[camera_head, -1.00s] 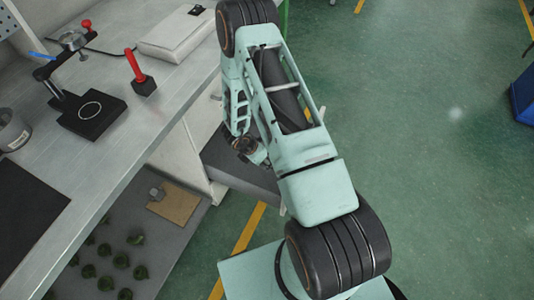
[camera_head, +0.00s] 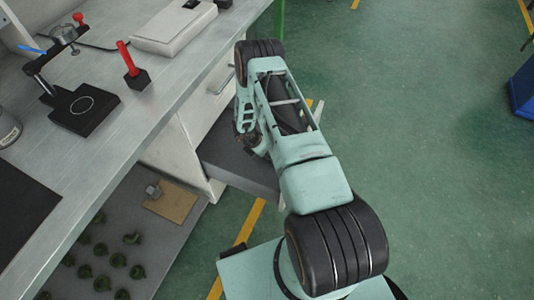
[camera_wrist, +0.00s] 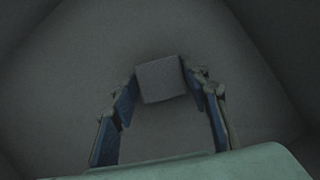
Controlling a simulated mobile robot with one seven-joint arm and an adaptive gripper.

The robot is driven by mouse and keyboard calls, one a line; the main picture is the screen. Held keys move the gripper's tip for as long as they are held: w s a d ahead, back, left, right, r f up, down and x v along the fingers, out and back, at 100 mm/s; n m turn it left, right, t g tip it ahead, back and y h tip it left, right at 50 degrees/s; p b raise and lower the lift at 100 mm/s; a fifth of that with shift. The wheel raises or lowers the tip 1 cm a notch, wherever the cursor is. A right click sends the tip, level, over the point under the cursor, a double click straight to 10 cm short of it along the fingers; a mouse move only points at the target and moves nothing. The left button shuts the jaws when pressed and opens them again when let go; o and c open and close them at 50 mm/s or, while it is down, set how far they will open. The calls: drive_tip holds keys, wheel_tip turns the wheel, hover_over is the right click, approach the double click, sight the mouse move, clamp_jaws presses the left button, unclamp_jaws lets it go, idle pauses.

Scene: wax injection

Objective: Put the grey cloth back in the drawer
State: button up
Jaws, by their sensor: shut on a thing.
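The grey cloth (camera_wrist: 160,79) is a small folded square between the fingertips of my gripper (camera_wrist: 158,82) in the wrist view. My gripper is shut on it. Dim grey surfaces surround both, which look like the inside of the open drawer (camera_head: 235,164). In the head view the drawer juts out under the workbench, and my arm covers part of it. The cloth and my fingertips are hidden there. I cannot tell whether the cloth touches the drawer's bottom.
The metal workbench (camera_head: 100,160) runs along the left, with a black clamp fixture (camera_head: 82,108), a red-handled tool (camera_head: 132,70) and a white box (camera_head: 172,28) on it. A lower shelf (camera_head: 150,240) holds several dark green pieces.

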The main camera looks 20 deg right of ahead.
drive_tip(key=o, duration=1.1)
drive_tip(key=p+v, duration=0.2)
drive_tip(key=v, duration=1)
